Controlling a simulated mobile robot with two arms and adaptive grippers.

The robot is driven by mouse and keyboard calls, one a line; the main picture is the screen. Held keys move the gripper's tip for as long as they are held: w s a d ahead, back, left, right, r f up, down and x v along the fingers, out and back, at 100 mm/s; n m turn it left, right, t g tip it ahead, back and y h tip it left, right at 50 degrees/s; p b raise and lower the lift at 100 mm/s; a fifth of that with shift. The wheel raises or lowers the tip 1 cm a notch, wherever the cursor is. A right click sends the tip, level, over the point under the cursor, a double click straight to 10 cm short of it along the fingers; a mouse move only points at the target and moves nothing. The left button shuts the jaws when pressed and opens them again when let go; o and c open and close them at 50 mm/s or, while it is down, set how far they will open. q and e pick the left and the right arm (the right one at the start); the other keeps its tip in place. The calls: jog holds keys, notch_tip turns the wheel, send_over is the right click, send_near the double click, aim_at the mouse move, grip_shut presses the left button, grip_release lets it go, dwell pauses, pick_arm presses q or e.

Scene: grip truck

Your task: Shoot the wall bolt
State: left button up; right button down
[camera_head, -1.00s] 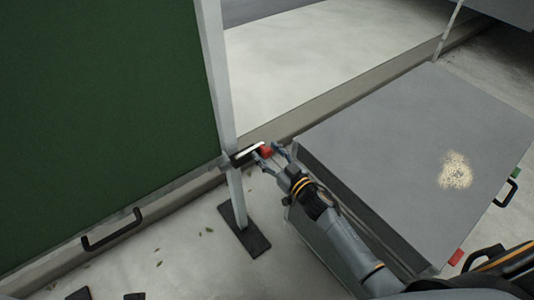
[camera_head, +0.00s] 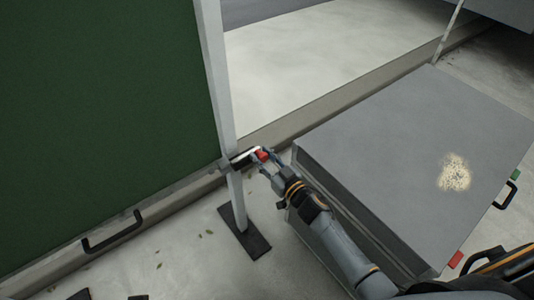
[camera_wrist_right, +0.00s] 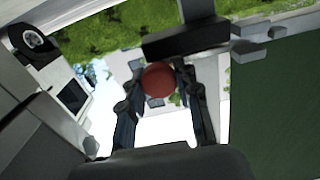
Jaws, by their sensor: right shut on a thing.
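The wall bolt (camera_head: 243,158) is a dark housing with a pale rod, fixed at the grey post (camera_head: 222,100) beside the green panel. Its red knob (camera_head: 263,155) is at the right end of the rod. My right gripper (camera_head: 266,159) is shut on the red knob, with the fingers on either side of it. In the right wrist view the round red knob (camera_wrist_right: 159,80) sits between the two fingertips, and the dark bolt housing (camera_wrist_right: 186,42) is just beyond. The rod's far end is hard to make out. My left gripper is not in view.
The green panel (camera_head: 100,90) with a black handle (camera_head: 112,231) fills the left. A large grey box (camera_head: 400,140) stands right of my right arm, with a pale speckled patch (camera_head: 454,172) on top. A dark foot plate (camera_head: 244,231) lies below the post.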

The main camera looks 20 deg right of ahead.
jog(key=a, duration=0.1)
jog(key=s+a, duration=0.1)
jog(key=a, duration=0.1)
jog(key=shift+s+a+p, duration=0.15)
jog(key=shift+a+p, duration=0.15)
jog(key=shift+p, duration=0.05)
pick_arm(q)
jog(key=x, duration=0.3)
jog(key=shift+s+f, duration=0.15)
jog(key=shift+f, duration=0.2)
pick_arm(e)
jog(key=shift+s+a, duration=0.1)
jog(key=c, duration=1)
grip_release()
jog(key=shift+a, duration=0.1)
jog(key=shift+o, duration=0.2)
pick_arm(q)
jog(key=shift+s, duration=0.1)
pick_arm(e)
jog(key=shift+s+d, duration=0.2)
send_near(246, 157)
jog(key=v, duration=0.5)
jog(key=shift+s+r, duration=0.1)
jog(key=shift+s, duration=0.05)
